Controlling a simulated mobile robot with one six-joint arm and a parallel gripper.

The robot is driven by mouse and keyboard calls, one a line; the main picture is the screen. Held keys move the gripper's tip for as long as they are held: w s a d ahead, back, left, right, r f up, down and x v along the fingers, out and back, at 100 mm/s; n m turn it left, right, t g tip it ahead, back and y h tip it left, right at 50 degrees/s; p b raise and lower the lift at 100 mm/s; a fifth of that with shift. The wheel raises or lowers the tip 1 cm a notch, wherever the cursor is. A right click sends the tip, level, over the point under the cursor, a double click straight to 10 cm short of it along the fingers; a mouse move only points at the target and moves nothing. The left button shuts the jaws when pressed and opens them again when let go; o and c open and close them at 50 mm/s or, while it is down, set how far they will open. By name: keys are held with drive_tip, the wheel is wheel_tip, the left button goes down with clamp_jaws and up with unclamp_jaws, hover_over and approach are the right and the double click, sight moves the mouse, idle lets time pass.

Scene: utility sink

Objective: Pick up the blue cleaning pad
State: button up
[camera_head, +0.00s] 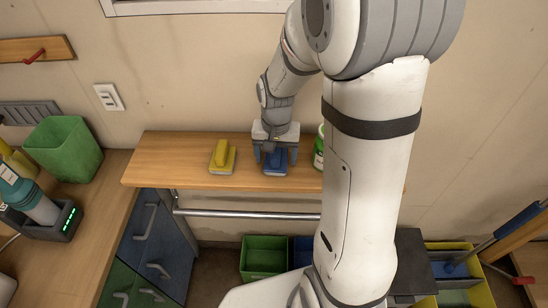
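The blue cleaning pad (275,168) lies on the wooden wall shelf, with its lower part showing below my gripper. My gripper (275,160) points down over it, with its two fingers apart, one to the left and one to the right of the pad's upper part. The fingers look open, with a gap between them and the pad. My gripper's body hides the pad's back part. A similar yellow cleaning pad (222,157) sits on the shelf to the left.
The wooden shelf (165,160) has bare room at its left end. A green and white bottle (319,150) stands right of my gripper, partly hidden by my arm. A metal rail (250,214) runs below the shelf. A green bin (263,256) sits lower down.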

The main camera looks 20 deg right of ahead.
drive_tip(key=c, duration=0.8)
wheel_tip(320, 180, up, 10)
drive_tip(key=shift+r+b, duration=0.1)
drive_tip(key=shift+b, duration=0.3)
